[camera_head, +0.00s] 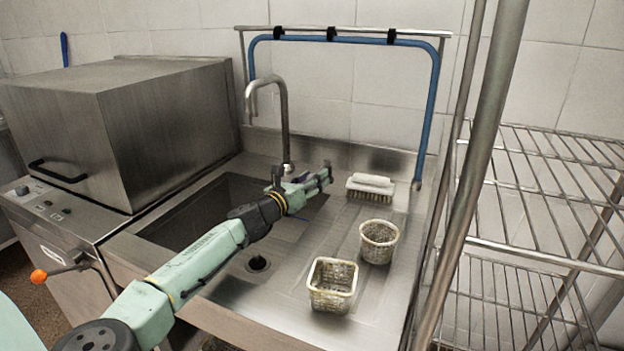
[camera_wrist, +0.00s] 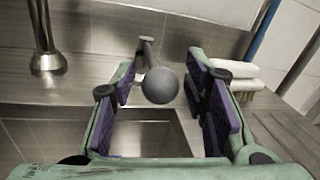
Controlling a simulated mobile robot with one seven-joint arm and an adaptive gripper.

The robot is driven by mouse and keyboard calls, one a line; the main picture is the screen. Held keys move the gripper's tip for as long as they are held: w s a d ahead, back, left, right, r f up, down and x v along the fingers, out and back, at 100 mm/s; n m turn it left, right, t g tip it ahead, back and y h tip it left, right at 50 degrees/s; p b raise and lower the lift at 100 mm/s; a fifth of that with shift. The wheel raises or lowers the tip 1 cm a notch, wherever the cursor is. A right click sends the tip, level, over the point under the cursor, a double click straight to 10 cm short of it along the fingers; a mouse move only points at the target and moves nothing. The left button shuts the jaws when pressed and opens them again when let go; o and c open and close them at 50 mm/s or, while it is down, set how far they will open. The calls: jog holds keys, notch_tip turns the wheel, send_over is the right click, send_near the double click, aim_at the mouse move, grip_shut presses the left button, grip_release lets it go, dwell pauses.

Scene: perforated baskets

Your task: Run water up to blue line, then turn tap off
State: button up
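The steel tap (camera_head: 284,115) has a curved spout over the back of the sink basin (camera_head: 188,207). No water stream shows below the spout. In the wrist view the foot of a steel pipe (camera_wrist: 45,42) stands at the left. A short lever with a round grey knob (camera_wrist: 160,86) lies between the fingers of my gripper (camera_wrist: 166,92). The gripper is open, with gaps on both sides of the knob. In the head view my gripper (camera_head: 325,178) is right of the tap; the knob cannot be made out there. No blue line shows inside the basin, and my arm covers part of it.
A white-backed brush (camera_head: 371,183) lies right of my gripper. Two perforated baskets (camera_head: 378,240) (camera_head: 332,284) stand on the drainboard. A blue hose (camera_head: 427,115) hangs on a rail behind. A steel box (camera_head: 165,125) stands left, and a wire rack (camera_head: 540,235) right.

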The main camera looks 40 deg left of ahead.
grip_shut()
dwell(0.6)
